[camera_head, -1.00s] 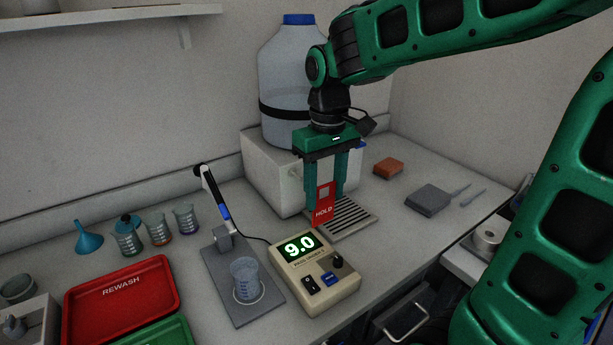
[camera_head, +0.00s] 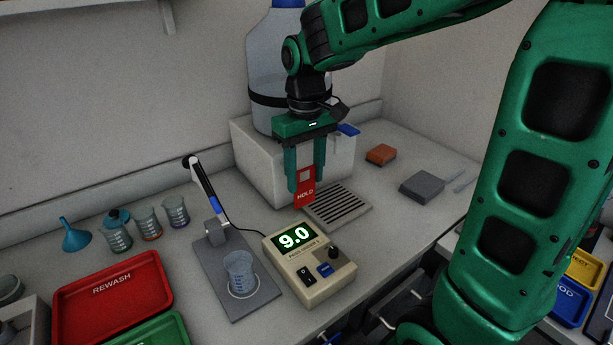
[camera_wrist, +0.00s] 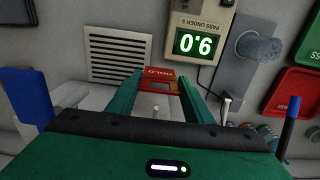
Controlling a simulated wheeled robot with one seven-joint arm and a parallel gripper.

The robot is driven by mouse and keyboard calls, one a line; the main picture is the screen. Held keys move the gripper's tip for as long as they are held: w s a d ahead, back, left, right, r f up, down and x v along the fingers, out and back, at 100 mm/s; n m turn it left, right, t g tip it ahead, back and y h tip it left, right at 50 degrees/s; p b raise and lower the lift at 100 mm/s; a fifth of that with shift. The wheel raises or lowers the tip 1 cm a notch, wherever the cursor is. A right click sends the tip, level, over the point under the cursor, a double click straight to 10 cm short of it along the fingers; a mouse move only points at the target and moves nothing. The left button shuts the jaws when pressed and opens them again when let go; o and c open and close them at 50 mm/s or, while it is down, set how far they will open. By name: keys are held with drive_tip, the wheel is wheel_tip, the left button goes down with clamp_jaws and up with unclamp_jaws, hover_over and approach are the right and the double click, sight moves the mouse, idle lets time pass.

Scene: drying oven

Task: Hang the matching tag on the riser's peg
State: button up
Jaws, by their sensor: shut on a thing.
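My gripper (camera_head: 305,178) is shut on a red tag (camera_head: 305,198) marked HOLD. The tag hangs below the fingertips, in front of the white riser (camera_head: 258,172) that bears the large jug. In the wrist view the tag (camera_wrist: 156,78) shows between the fingers, with a window-like opening in it. A small pale knob (camera_wrist: 155,110), perhaps the riser's peg, shows between the fingers in that view; the tag looks apart from it. In the head view the gripper hides that part of the riser. The meter (camera_head: 310,268) reads 9.0; its label in the wrist view says PASS UNDER 5.
A slotted drain grille (camera_head: 338,205) lies just right of the tag. A probe stand (camera_head: 215,232) with a beaker (camera_head: 240,272) is left of the meter. A red REWASH tray (camera_head: 112,298) is at front left. An orange block (camera_head: 381,154) and grey block (camera_head: 422,188) lie at right.

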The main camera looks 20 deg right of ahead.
drive_tip(key=shift+w+a+f, duration=0.1)
drive_tip(key=shift+w+a, duration=0.1)
drive_tip(key=shift+w, duration=0.65)
drive_tip(key=shift+w+a+f, duration=0.1)
drive_tip(key=shift+w+a, duration=0.05)
drive_tip(key=shift+w, duration=0.7)
drive_tip(key=shift+w+a+f, duration=0.1)
drive_tip(key=shift+w+a, duration=0.1)
drive_tip(key=shift+w, duration=0.65)
drive_tip(key=shift+w+a+f, duration=0.1)
drive_tip(key=shift+w+f, duration=0.3)
drive_tip(key=shift+w, duration=0.15)
drive_tip(key=o, duration=1.1)
